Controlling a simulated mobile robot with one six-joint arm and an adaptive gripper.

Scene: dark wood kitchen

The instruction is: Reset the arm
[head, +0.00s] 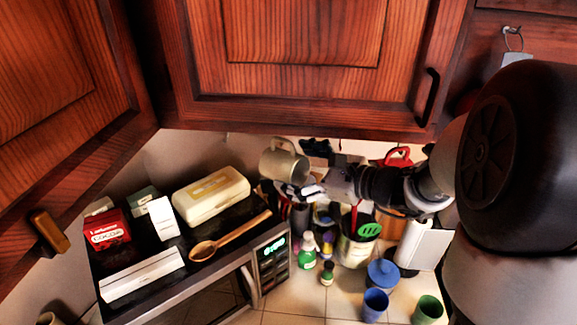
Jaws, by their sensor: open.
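My arm reaches in from the right side of the head view, below the upper cabinets. My gripper (308,189) is open, beside the right end of the microwave top.
The microwave top (226,222) holds a cream container (211,196), a wooden spoon (231,236), a red box (107,231) and white boxes. Cabinet doors (300,60) hang above. Below stand a green bottle (307,252), a blue cup (375,304) and a green cup (428,310).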

